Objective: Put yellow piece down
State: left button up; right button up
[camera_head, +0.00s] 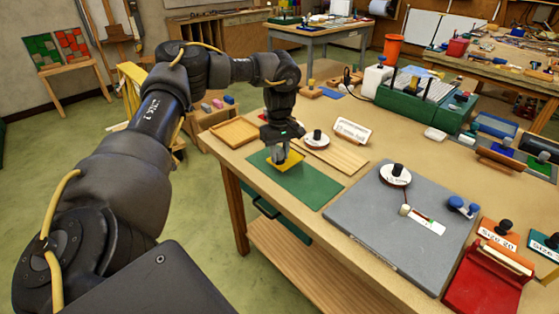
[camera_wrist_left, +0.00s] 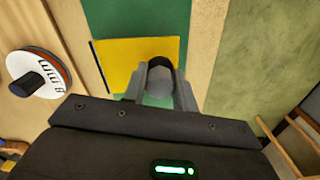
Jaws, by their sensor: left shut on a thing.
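The yellow piece (camera_head: 293,165) is a flat square lying at or just above the green mat (camera_head: 313,189) near the table's left edge. In the left wrist view the yellow piece (camera_wrist_left: 118,66) shows over the green mat (camera_wrist_left: 140,17), with a thin dark strip along one side. My left gripper (camera_head: 279,158) points down over it. In the left wrist view my left gripper (camera_wrist_left: 160,84) is shut on a dark grey round knob that stands over the yellow piece. The knob's foot is hidden, and I cannot tell whether the piece touches the mat. My right gripper is out of view.
A white disc with a black knob (camera_head: 316,139) stands behind the mat, near a wooden tray (camera_head: 235,132) and a white sign (camera_head: 352,131). A grey board (camera_head: 400,235) with another knobbed disc lies to the right. The mat's front part is clear.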

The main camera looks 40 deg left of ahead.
aim_at(279, 162)
pick_arm(q)
notch_tip(279, 162, down, 2)
jog(key=shift+f+p, duration=0.2)
jog(key=shift+p, duration=0.25)
jog(key=shift+w+a+f, duration=0.1)
jog(key=shift+f, duration=0.35)
jog(key=o, duration=0.9)
jog(key=shift+f, duration=0.15)
notch_tip(279, 162, up, 11)
jog(key=shift+r, duration=0.75)
